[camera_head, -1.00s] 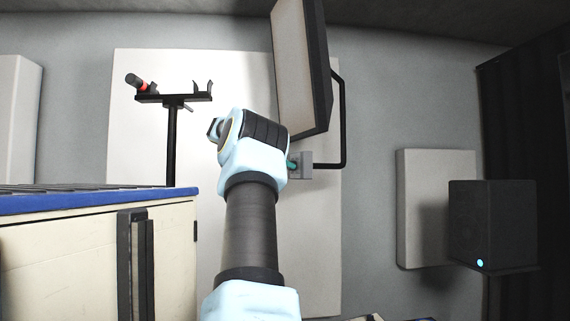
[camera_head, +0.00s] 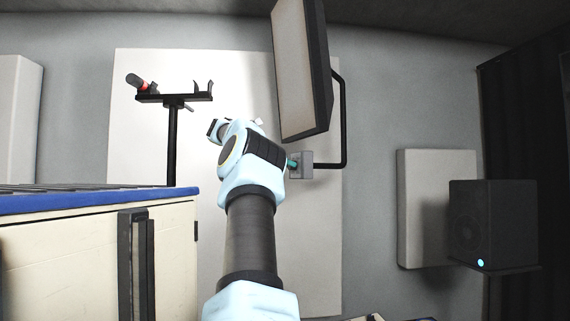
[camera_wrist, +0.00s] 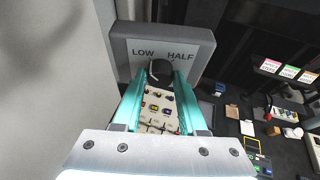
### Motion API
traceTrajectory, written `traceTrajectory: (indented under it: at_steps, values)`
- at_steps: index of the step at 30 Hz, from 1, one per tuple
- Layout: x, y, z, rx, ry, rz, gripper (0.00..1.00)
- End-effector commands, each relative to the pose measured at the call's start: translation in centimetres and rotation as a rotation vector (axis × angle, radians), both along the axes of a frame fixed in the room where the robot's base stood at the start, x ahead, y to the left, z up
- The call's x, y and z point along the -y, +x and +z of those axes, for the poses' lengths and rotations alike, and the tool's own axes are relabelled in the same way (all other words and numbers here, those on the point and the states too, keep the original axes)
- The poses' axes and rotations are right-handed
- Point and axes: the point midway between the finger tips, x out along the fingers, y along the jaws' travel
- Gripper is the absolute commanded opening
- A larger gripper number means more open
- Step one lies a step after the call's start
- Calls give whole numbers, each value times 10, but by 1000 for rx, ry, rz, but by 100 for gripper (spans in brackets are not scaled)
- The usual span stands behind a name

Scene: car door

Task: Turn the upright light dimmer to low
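The light dimmer is a small grey box (camera_wrist: 203,42) marked LOW and HALF at the top of the wrist view. Its dark round knob (camera_wrist: 160,70) sits below these words, and which mark it points to is not clear. The two teal fingers of my gripper (camera_wrist: 161,75) stand on either side of the knob and appear to touch it. In the head view the dimmer box (camera_head: 303,160) is right of my wrist, with a teal fingertip (camera_head: 291,163) at its left side. The knob is hidden there.
A large light panel (camera_head: 300,70) and a bent black tube (camera_head: 342,120) stand close above and right of the dimmer. A black stand (camera_head: 172,140) is behind on the left. A blue-topped cabinet (camera_head: 100,204) is at lower left, and a dark speaker (camera_head: 490,225) at right.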

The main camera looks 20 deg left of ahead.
Motion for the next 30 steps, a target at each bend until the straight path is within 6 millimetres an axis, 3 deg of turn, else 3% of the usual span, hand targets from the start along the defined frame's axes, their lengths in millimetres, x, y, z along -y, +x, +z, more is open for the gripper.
traceTrajectory:
  at_steps: [1,7,20,30]
  values:
    - [0,0,-1,0,0,-1,48]
    - [0,0,0,1,1,0,70]
    - [1,-1,2,48,32,0,70]
    - [3,-5,1,296,214,1,70]
